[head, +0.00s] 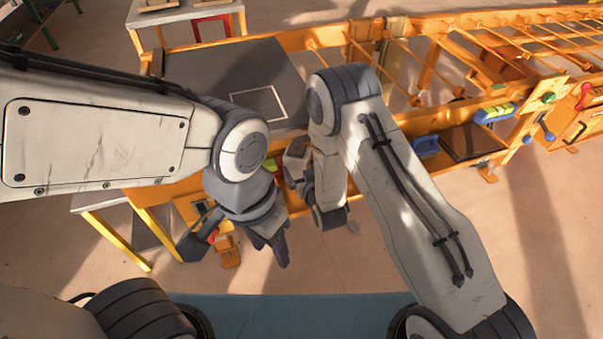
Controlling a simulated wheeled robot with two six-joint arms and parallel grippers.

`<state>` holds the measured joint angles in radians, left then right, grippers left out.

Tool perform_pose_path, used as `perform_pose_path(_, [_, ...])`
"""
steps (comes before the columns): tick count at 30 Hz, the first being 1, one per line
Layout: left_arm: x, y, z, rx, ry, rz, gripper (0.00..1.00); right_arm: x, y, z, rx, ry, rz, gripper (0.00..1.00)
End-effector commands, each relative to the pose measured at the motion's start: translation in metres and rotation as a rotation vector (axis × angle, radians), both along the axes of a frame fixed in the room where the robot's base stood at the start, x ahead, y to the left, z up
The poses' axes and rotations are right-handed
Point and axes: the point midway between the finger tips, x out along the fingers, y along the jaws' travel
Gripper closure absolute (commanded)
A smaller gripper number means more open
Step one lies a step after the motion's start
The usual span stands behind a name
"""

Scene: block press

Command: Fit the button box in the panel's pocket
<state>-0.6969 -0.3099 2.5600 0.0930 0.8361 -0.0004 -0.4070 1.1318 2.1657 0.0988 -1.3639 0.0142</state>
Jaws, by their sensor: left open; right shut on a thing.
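My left gripper (234,242) is open, its two dark fingers spread and pointing down in front of the orange bench's near side. Behind and between its fingers, part of an orange front panel (186,208) shows, with a small dark opening and a bit of red. The pocket cannot be made out clearly; my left wrist and fingers cover much of this area. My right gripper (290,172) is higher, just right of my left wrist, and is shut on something. A pale grey piece (297,152) shows there, but I cannot tell whether it is the button box.
A dark grey board (205,68) with a white square outline lies on the orange bench. To the right are an orange rail frame (440,28), a multicoloured block (496,112), a blue handle (425,146) and a red knob (584,92). My two wrists are close together.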

Motion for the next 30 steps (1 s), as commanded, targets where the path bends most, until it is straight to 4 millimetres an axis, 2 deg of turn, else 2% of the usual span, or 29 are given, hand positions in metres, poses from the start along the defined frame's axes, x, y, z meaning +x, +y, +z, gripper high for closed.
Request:
perform_pose_path(1, [0.000, 0.000, 0.002, 0.000, 0.000, 0.000, 0.50, 0.003, 0.009, 0.014, 0.012, -0.021, 0.023, 1.00])
perform_pose_path(9, [0.000, 0.000, 0.010, 0.000, 0.000, 0.000, 0.50, 0.004, 0.009, 0.071, 0.015, -0.029, 0.021, 1.00])
perform_pose_path(12, [0.000, 0.000, 0.011, 0.000, 0.000, 0.000, 0.50, 0.003, 0.007, 0.085, 0.012, -0.022, 0.019, 1.00])
perform_pose_path(18, [0.000, 0.000, 0.013, 0.000, 0.000, 0.000, 0.50, 0.002, 0.004, 0.099, 0.009, -0.016, 0.012, 1.00])
perform_pose_path(26, [0.000, 0.000, 0.013, 0.000, 0.000, 0.000, 0.50, 0.001, 0.003, 0.099, 0.007, -0.013, 0.010, 1.00])
perform_pose_path(29, [0.000, 0.000, 0.013, 0.000, 0.000, 0.000, 0.50, 0.001, 0.003, 0.099, 0.006, -0.012, 0.010, 0.68])
perform_pose_path(30, [0.000, 0.000, 0.013, 0.000, 0.000, 0.000, 0.50, 0.001, 0.003, 0.099, 0.006, -0.012, 0.010, 0.53])
